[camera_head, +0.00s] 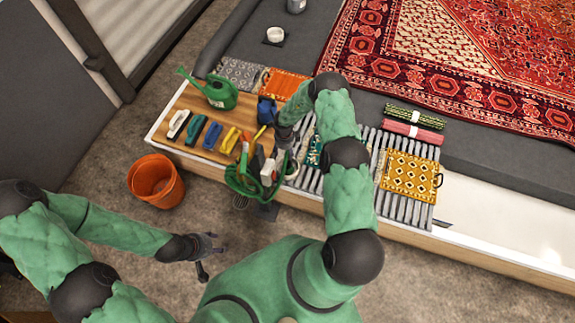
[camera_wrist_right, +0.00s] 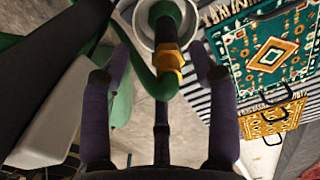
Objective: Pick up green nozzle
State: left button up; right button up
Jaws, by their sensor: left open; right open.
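The green nozzle (camera_wrist_right: 160,80), with a yellow-orange collar, shows in the right wrist view between the spread fingers of my right gripper (camera_wrist_right: 160,60). The fingers stand apart on both sides of it, and I see no contact. In the head view my right gripper (camera_head: 284,138) is over the table near the coiled green hose (camera_head: 240,183); my arm and nearby items make the nozzle hard to pick out there. My left gripper (camera_head: 208,256) is open and empty, low over the floor in front of the table.
The table (camera_head: 190,108) holds a green watering can (camera_head: 218,93), several brushes and a blue item (camera_head: 266,110). A teal patterned rug piece (camera_wrist_right: 270,50) and a yellow one (camera_head: 410,178) lie on grey slats to the right. An orange bucket (camera_head: 155,181) stands on the floor.

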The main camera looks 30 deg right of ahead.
aim_at(288, 162)
jog(key=f, duration=0.1)
jog(key=f+b, duration=0.1)
jog(key=f, duration=0.1)
jog(key=d+f+b, duration=0.1)
jog(key=f, duration=0.1)
jog(key=shift+s+f, duration=0.1)
jog(key=shift+s, duration=0.3)
grip_shut()
